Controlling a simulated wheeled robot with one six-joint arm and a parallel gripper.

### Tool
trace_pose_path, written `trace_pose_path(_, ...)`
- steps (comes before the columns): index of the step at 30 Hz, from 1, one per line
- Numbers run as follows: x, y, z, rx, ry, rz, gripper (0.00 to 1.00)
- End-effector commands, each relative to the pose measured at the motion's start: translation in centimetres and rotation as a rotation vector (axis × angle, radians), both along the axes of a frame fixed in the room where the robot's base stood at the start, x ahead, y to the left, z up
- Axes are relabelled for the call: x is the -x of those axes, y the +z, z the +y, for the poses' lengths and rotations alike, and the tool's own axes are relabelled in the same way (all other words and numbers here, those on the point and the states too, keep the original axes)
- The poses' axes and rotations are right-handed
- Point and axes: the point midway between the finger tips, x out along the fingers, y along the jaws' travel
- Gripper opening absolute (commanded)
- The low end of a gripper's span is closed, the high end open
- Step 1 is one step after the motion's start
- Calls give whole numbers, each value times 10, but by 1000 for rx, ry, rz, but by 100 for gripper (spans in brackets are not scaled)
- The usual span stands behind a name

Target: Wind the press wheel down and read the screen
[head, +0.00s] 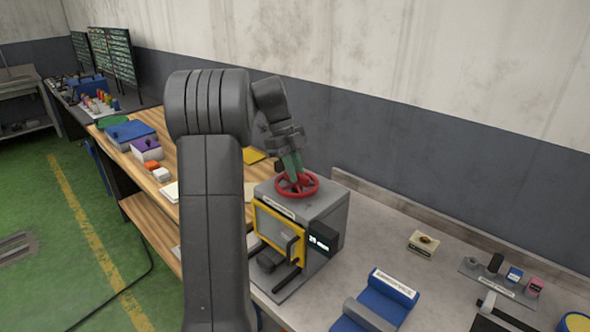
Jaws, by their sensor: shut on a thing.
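The red press wheel (311,191) lies flat on top of the grey press box (325,212). My gripper (294,174) points down at the wheel from above, its greenish fingers shut on the wheel. The fingers hide part of the wheel's hub and far rim. A yellow-framed window (273,230) with a handle fills the left part of the front. My arm hides the area left of the press.
The press stands on a grey bench (400,262). A blue device (394,287) lies in front right, a small beige block (423,243) behind it, and a row of small items (502,278) farther right. A wooden bench (135,187) extends left. A wall stands close behind.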

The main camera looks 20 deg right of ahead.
Motion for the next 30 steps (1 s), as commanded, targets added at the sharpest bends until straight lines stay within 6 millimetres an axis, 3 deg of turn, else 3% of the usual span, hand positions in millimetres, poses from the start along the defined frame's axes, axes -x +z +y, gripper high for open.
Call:
trace_pose_path(6, 0, 0, 0, 0, 2, -2, 0)
trace_pose_path(7, 0, 0, 0, 0, 2, -2, 20)
trace_pose_path(10, 0, 0, 0, 0, 2, -2, 38)
trace_pose_path(22, -3, 6, 1, 0, 3, -2, 38)
trace_pose_path(30, -20, 49, 9, 1, 2, -5, 38)
